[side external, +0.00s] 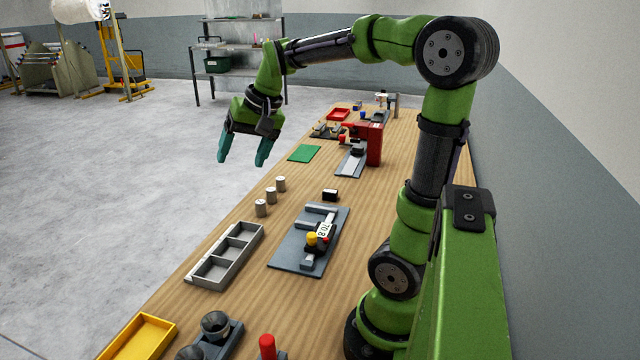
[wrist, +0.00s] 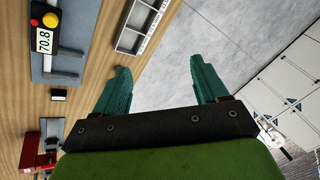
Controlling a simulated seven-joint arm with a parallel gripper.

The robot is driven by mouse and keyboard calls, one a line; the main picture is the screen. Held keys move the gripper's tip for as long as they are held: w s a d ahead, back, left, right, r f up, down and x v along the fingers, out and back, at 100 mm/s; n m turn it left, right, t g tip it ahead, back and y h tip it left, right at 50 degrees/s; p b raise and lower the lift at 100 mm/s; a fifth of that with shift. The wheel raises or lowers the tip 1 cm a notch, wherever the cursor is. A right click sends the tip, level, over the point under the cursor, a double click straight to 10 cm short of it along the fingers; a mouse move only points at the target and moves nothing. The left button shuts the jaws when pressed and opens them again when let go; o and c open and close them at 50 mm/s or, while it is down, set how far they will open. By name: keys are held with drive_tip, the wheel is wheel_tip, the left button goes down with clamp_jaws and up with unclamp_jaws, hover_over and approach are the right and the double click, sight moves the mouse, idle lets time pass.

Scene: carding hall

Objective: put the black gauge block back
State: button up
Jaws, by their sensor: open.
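The black gauge block (side external: 330,195) lies on the wooden bench just beyond the far end of a blue-grey measuring plate (side external: 285,255). It also shows in the wrist view (wrist: 59,95), dark with a pale side, apart from the plate. The plate carries a gauge (side external: 325,230) with yellow and red buttons and a display reading 70.8. A grey tray (side external: 188,279) with three compartments, which look empty, stands left of the plate. My gripper (side external: 243,161) is open and empty, raised beyond the bench's left edge, away from the block. Its two teal fingers (wrist: 160,68) are spread in the wrist view.
Three metal cylinders (side external: 271,195) stand in a row near the bench's left edge. A red press (side external: 374,145), a green mat (side external: 304,153) and a red tray (side external: 338,115) are farther back. A yellow tray (side external: 150,338) is in front. Bench around the block is clear.

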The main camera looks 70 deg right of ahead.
drive_tip(key=s+a+f+n+t, duration=0.1)
drive_tip(key=s+a+n, duration=0.2)
drive_tip(key=s+a, duration=0.2)
drive_tip(key=s+a+f+n+t+y, duration=0.1)
drive_tip(key=s+a, duration=0.4)
drive_tip(key=a, duration=0.6)
drive_tip(key=shift+a+f+n+y, duration=0.15)
drive_tip(key=shift+f+n+y, duration=0.2)
drive_tip(key=shift+n, duration=0.55)
drive_tip(key=shift+w, duration=0.1)
